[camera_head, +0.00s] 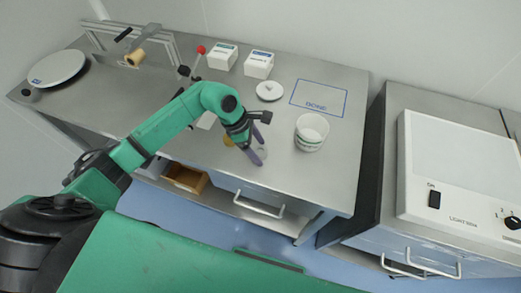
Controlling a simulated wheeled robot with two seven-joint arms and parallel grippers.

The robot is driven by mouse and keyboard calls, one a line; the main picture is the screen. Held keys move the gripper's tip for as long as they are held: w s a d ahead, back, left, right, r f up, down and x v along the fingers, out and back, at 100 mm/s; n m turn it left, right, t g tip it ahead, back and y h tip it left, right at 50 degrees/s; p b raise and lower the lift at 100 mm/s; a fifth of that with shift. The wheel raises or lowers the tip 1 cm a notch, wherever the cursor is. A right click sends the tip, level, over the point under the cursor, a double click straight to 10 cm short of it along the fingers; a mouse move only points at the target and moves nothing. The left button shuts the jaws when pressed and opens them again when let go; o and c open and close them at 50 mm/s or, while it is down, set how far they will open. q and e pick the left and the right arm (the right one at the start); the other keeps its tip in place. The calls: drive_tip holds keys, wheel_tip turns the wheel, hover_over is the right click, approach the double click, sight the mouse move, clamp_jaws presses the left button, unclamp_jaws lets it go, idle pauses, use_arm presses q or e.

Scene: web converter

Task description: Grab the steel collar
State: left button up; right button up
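A small pale grey ring-like piece, which looks like the steel collar (263,153), is on the steel worktop near its front edge, partly hidden by a finger. My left gripper (262,150) reaches down to it from the upper left. Its two purple-grey fingers are spread apart, with the piece at their tips. I cannot tell whether a finger touches it. My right gripper is not in view.
A brass-coloured round piece (228,141) is just left of the gripper, partly hidden. White stacked bowls (311,131) stand to the right, below a blue-outlined area (318,97). A white disc (269,91) and two white boxes (259,65) are behind. A lightbox (460,170) is far right.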

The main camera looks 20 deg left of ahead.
use_arm(q)
clamp_jaws()
drive_tip(key=shift+w+r, duration=0.1)
